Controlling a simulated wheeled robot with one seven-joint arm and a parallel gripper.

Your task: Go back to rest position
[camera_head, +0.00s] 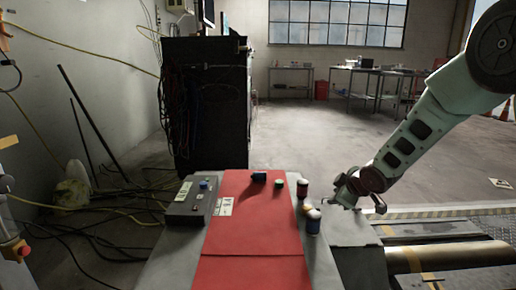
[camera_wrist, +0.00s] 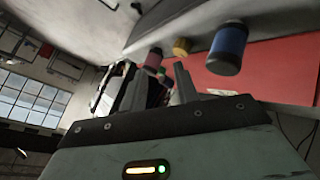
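My gripper (camera_head: 342,190) is at the end of my arm, which reaches in from the upper right in the head view. It is low, just right of the red-topped bench and its small cylinders, and is small and dark there. In the wrist view my gripper (camera_wrist: 158,75) shows two dark fingers that look apart, with no held object seen between them. Their tips are partly lost against the dark background. A blue cylinder (camera_wrist: 228,48), a yellow one (camera_wrist: 181,47) and a reddish one (camera_wrist: 154,57) stand beyond the fingers, apart from them.
The red mat (camera_head: 250,235) bears a blue piece (camera_head: 259,177) and a green piece (camera_head: 279,184). A dark red cylinder (camera_head: 302,188) stands by its right edge. A grey control box (camera_head: 192,203) is at left. Metal rollers (camera_head: 445,257) lie at right.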

